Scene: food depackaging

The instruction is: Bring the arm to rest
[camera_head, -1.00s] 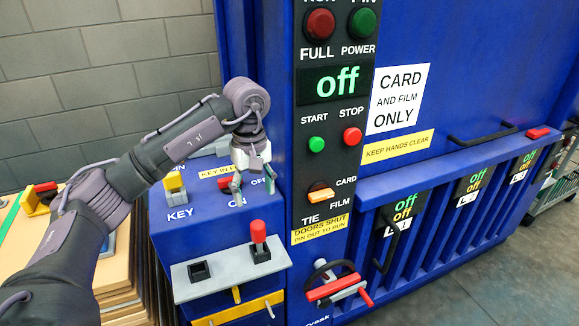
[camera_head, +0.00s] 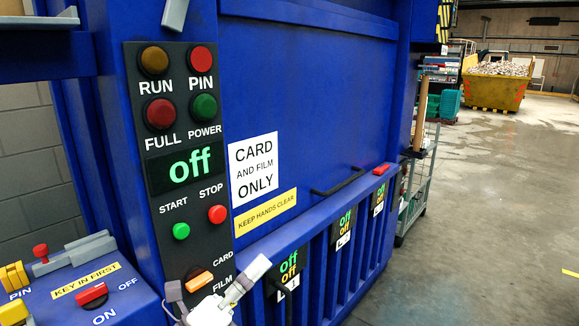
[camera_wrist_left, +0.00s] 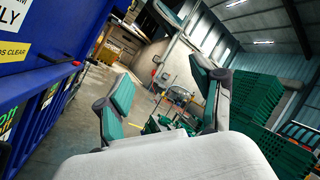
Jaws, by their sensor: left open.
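My left gripper (camera_head: 218,295) shows at the bottom edge of the head view, in front of the lower end of the control panel (camera_head: 185,240). Only its pale top part shows; the rest of the arm is out of frame. In the left wrist view its two teal-padded fingers (camera_wrist_left: 163,95) stand wide apart with nothing between them. My right gripper is in neither view.
The blue machine (camera_head: 300,100) fills the left and middle; its display reads off. A key panel (camera_head: 130,300) with a red switch (camera_head: 91,294) lies lower left. A rack (camera_head: 416,195) and a yellow skip (camera_head: 493,92) stand farther right. Floor (camera_head: 480,230) there is open.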

